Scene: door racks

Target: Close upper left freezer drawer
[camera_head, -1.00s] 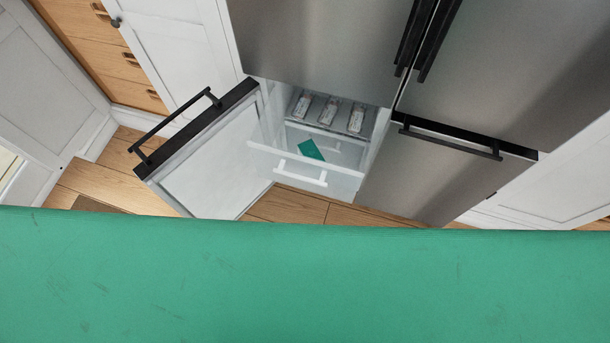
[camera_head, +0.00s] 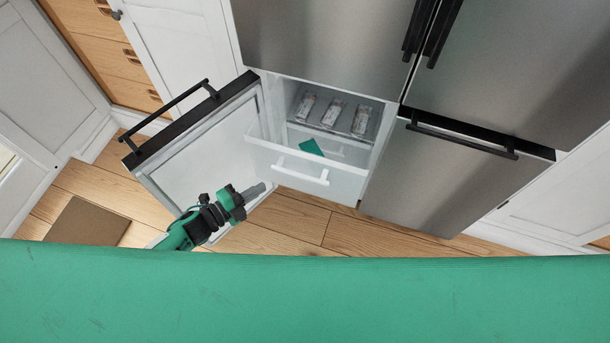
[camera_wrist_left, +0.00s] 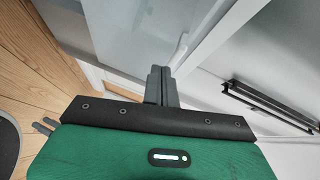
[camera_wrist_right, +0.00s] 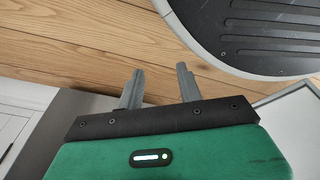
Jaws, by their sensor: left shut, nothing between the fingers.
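The upper left freezer drawer (camera_head: 262,159) is pulled out, with a clear front and a white handle (camera_head: 300,171). The left freezer door (camera_head: 200,150) stands swung open to the left of the drawer. My left gripper (camera_head: 260,188) is shut and empty, in front of the open door and just below left of the drawer front. In the left wrist view its closed fingers (camera_wrist_left: 161,85) show near a white handle and a pale panel. My right gripper (camera_wrist_right: 157,90) is open and empty over the floor, out of the head view.
The right freezer door (camera_head: 440,170) is shut, under steel fridge doors (camera_head: 320,40). White cabinets (camera_head: 175,50) and wooden drawers (camera_head: 95,45) stand at the left. A brown mat (camera_head: 85,222) lies on the wood floor. The floor before the freezer is clear.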

